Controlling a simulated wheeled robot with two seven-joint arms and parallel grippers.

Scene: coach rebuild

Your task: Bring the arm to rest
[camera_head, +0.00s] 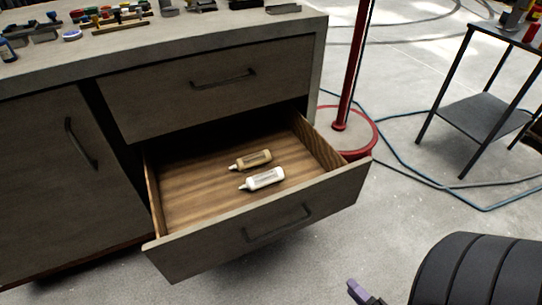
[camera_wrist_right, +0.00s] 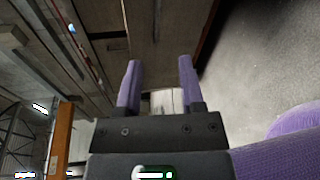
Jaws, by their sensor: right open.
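My right gripper (camera_head: 361,292) shows at the bottom edge of the head view, right of and in front of the open drawer, with only a purple fingertip part in frame. In the right wrist view its two purple fingers (camera_wrist_right: 159,84) stand apart with nothing between them. A black segmented part of my right arm fills the lower right corner of the head view. My left gripper is in neither view.
The lower drawer (camera_head: 278,225) of the grey cabinet (camera_head: 316,60) is pulled out and holds a tan bottle (camera_head: 252,160) and a white bottle (camera_head: 263,179). Small items crowd the cabinet top. A red pole (camera_head: 352,75), hoses and a dark side table (camera_head: 468,108) stand to the right.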

